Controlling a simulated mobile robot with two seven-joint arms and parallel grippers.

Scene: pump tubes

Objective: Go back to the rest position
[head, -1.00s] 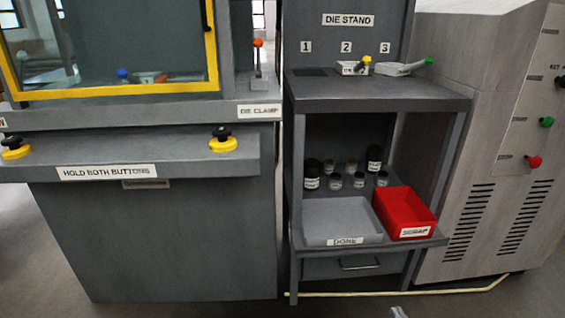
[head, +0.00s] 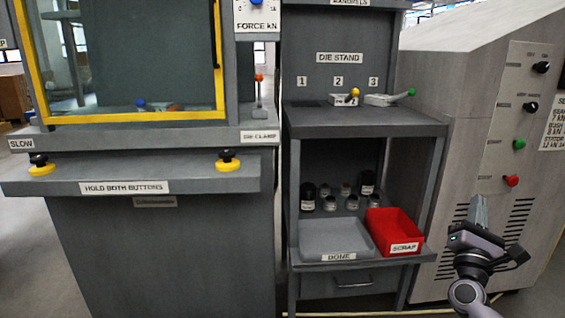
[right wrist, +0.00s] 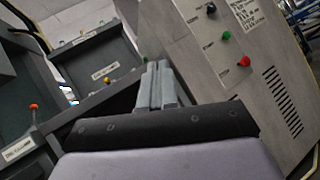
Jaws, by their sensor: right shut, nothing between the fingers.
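My right gripper (head: 478,212) is at the lower right of the head view, in front of the grey cabinet and right of the red scrap bin. It points upward, with its fingers together and nothing between them. In the right wrist view its two fingers (right wrist: 158,86) also show side by side and empty. My left gripper is in neither view.
The die stand (head: 430,128) holds dies at places 2 and 3. The press (head: 150,250) stands left, the control cabinet (head: 470,130) right.

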